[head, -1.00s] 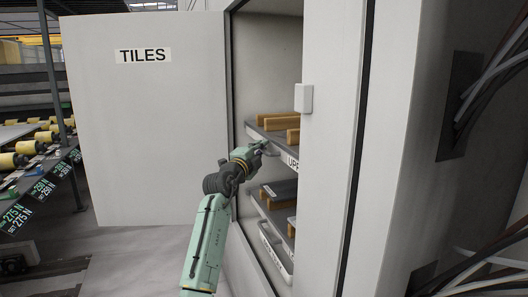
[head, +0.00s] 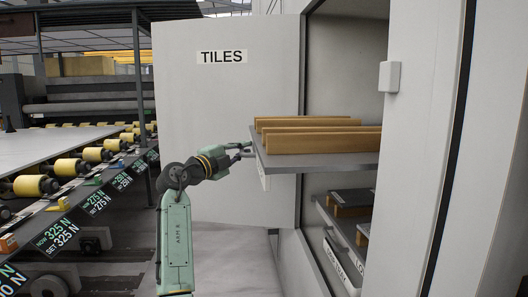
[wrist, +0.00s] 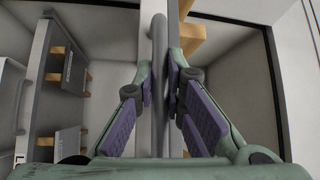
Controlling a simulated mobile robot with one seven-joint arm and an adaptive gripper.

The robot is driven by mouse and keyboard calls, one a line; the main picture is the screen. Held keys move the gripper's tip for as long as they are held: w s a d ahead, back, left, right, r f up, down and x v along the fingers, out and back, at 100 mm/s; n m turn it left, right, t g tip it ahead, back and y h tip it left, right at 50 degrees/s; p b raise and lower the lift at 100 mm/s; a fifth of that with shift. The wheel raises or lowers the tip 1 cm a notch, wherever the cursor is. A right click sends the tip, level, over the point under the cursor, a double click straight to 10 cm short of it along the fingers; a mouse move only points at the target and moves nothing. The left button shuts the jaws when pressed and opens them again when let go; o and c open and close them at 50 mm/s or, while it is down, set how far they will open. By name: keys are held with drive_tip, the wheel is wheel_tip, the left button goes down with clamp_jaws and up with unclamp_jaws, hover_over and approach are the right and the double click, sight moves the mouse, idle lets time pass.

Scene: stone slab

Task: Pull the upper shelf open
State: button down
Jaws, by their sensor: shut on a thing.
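The upper shelf (head: 315,162) is a grey board that sticks out of the cabinet opening toward the left, level, with several wooden bars on it. My gripper (head: 243,150) is at the shelf's left front end. In the wrist view my gripper (wrist: 162,95) has its two purple-padded fingers on either side of a grey bar handle (wrist: 159,50) and is shut on it. The handle itself is mostly hidden by the fingers in the head view.
The open door marked TILES (head: 222,110) stands behind my gripper. A lower shelf (head: 345,215) with dark boxes sits inside the cabinet (head: 415,150). A roller conveyor (head: 85,165) runs along the left. Floor between conveyor and cabinet is clear.

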drive_tip(key=shift+a+f, duration=0.1)
drive_tip(key=shift+a, duration=1)
drive_tip(key=c, duration=1.7)
unclamp_jaws()
drive_tip(key=shift+o, duration=0.2)
drive_tip(key=v, duration=1.2)
